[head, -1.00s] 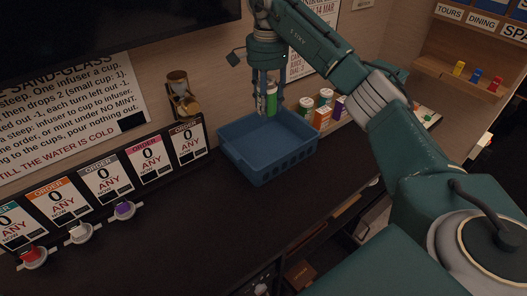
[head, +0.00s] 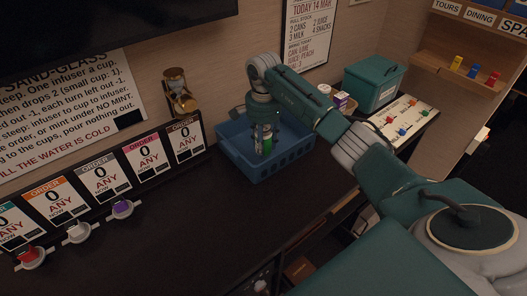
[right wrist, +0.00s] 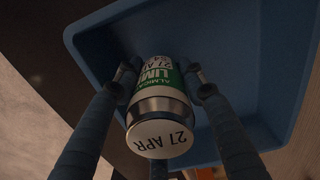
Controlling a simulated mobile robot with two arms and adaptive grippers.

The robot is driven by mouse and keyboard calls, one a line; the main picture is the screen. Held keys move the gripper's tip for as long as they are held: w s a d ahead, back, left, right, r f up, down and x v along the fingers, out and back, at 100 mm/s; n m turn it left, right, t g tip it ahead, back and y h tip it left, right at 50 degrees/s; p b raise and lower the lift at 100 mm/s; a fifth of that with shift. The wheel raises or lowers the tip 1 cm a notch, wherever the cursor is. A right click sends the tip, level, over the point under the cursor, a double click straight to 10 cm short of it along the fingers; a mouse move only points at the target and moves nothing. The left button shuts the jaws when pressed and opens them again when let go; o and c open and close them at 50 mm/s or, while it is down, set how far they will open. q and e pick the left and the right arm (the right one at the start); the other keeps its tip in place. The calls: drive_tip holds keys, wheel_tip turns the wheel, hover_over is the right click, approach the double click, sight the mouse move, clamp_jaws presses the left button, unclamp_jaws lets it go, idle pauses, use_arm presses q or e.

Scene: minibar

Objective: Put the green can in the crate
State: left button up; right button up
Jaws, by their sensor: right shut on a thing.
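The blue crate (head: 279,166) stands on the dark counter against the wall. My right gripper (head: 264,144) reaches down into the crate's opening from above. It is shut on the green can (head: 267,144), which has a green and white label. In the right wrist view the can (right wrist: 158,101) sits between the fingers, its pale end marked "27 APR" facing the camera, with the crate's blue floor and walls (right wrist: 85,45) around it. I cannot tell whether the can touches the crate's floor. My left gripper is not in view.
A sand-glass (head: 179,92) is mounted on the wall left of the crate. Order cards (head: 146,152) and small coloured capsules (head: 122,209) line the counter at left. A green box (head: 374,84) and a white board with coloured pieces (head: 404,119) stand at right. The front counter is clear.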

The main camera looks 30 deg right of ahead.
wheel_tip(320, 180, down, 4)
drive_tip(key=shift+r, duration=0.25)
drive_tip(key=shift+f, duration=0.15)
drive_tip(key=o, duration=1.3)
drive_tip(key=shift+o, duration=0.2)
